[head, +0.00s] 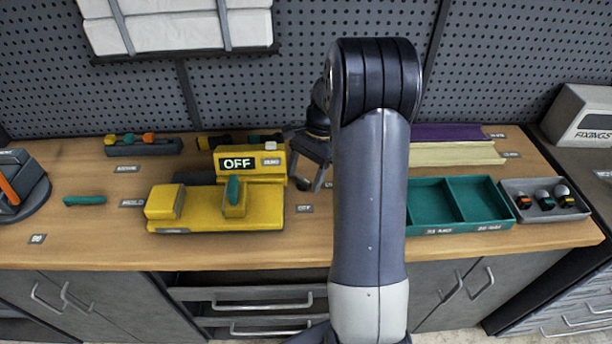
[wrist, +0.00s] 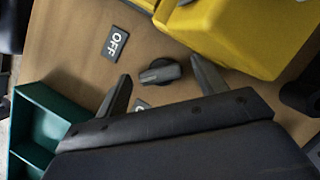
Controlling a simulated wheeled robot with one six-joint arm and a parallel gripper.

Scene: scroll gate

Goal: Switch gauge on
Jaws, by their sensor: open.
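The yellow gauge (head: 255,178) stands on the wooden bench left of my gripper, and its display (head: 238,163) reads OFF. In the wrist view its yellow body (wrist: 225,35) fills the upper right. A dark rotary knob (wrist: 159,71) sits on the bench, with an OFF label (wrist: 116,43) to its upper left. A second label (wrist: 141,105) below the knob is mostly hidden by my gripper. My gripper (head: 318,182) is open, with one finger on each side of the knob in the wrist view. I cannot tell whether the fingers touch it. The knob is hidden in the head view.
A yellow slide block with a green handle (head: 232,192) is in front of the gauge. A green tray (head: 432,230) and a grey tray with several small knobs (head: 577,213) stand to the right. A green bar (head: 85,200) lies at the left. A pegboard rises behind the bench.

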